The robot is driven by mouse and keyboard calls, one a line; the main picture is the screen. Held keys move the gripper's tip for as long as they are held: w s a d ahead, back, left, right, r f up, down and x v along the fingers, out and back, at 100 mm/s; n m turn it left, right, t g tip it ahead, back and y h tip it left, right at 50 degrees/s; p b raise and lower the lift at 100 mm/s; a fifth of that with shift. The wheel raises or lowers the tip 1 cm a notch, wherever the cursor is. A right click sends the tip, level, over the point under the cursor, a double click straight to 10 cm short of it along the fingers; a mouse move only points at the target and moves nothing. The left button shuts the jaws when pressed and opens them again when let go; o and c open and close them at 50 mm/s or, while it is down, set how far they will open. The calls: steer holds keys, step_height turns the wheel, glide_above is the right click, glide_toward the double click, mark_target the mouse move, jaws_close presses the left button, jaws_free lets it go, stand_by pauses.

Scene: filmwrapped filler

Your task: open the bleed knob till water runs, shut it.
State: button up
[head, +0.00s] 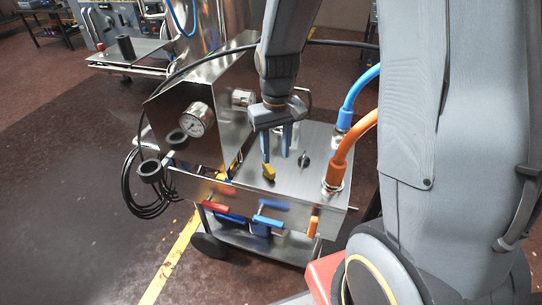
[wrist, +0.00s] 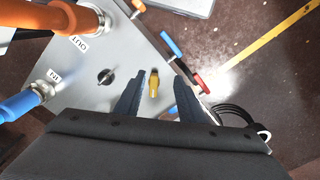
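A small yellow knob (head: 268,172) stands on the metal top plate (head: 312,150) of a wheeled cart. A dark knob (head: 304,160) sits to its right; no label naming either as the bleed knob is readable. My gripper (head: 276,156) points down over the plate, close to the yellow knob. In the wrist view the yellow knob (wrist: 154,84) lies between the fingertips of my gripper (wrist: 157,90), with gaps on both sides. The fingers are apart and hold nothing. The dark knob (wrist: 105,77) is outside the left finger. I see no running water.
An orange hose (head: 350,150) and a blue hose (head: 357,95) rise from the plate's right side. A gauge (head: 196,119) faces out at left. Red (head: 215,207) and blue (head: 267,220) handles line the front. A bright floor patch (wrist: 238,82) may be glare.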

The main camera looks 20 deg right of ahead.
steer(key=p, duration=0.3)
glide_above(269, 167)
step_height(269, 167, down, 4)
steer(key=shift+r+n, duration=0.1)
steer(key=shift+n, duration=0.3)
steer(key=shift+w+f+p, duration=0.1)
steer(key=shift+f+p, duration=0.75)
steer(key=shift+f, duration=3.15)
steer(key=shift+c, duration=0.4)
jaws_close()
